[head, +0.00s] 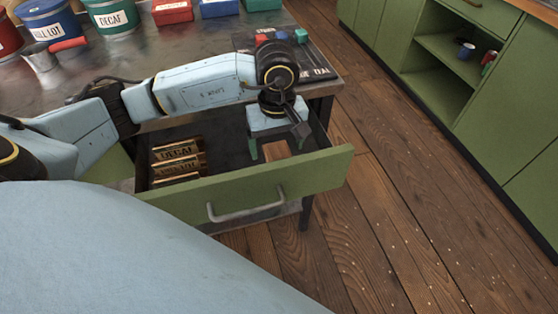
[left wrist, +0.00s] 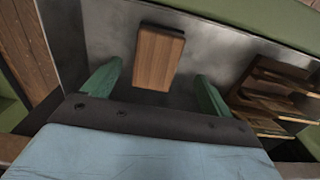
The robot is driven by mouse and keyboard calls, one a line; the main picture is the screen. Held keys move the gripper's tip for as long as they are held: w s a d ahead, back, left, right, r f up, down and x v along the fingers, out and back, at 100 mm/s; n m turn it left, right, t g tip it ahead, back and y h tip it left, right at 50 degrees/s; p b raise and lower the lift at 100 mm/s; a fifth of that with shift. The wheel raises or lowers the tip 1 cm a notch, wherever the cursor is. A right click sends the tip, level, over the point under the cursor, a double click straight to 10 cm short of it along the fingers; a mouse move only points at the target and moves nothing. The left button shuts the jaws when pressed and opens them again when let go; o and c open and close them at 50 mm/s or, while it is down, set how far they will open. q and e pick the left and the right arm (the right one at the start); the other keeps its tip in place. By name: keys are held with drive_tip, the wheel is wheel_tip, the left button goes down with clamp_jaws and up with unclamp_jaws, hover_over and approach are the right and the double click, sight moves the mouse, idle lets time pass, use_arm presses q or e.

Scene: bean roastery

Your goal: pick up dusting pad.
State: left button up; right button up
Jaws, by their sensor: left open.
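The thing I take to be the dusting pad is a brown, wood-topped block (left wrist: 160,58) lying on the grey floor of the open green drawer (head: 262,186). In the head view part of it shows as a brown patch (head: 276,151) under my left gripper (head: 277,149). My left gripper is open, with its two green fingers pointing down into the drawer. In the left wrist view the block lies ahead of and between the fingertips (left wrist: 159,75), with a gap on each side. It is not held. My right gripper is not in view.
Wooden blocks lettered DECAF (head: 178,151) and similar lie at the drawer's left. The drawer walls surround my gripper. The metal table (head: 200,50) above holds tins, a scoop (head: 45,58) and a dark board (head: 300,62). Green cabinets (head: 500,100) stand at right beyond open wooden floor.

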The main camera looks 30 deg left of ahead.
sight(279, 155)
use_arm(q)
drive_tip(key=f, duration=0.1)
drive_tip(key=f+b, duration=0.1)
drive_tip(key=f, duration=0.2)
drive_tip(key=shift+w+f, duration=0.2)
drive_tip(key=shift+w, duration=0.1)
drive_tip(key=shift+f+b, duration=0.3)
drive_tip(key=shift+f, duration=0.1)
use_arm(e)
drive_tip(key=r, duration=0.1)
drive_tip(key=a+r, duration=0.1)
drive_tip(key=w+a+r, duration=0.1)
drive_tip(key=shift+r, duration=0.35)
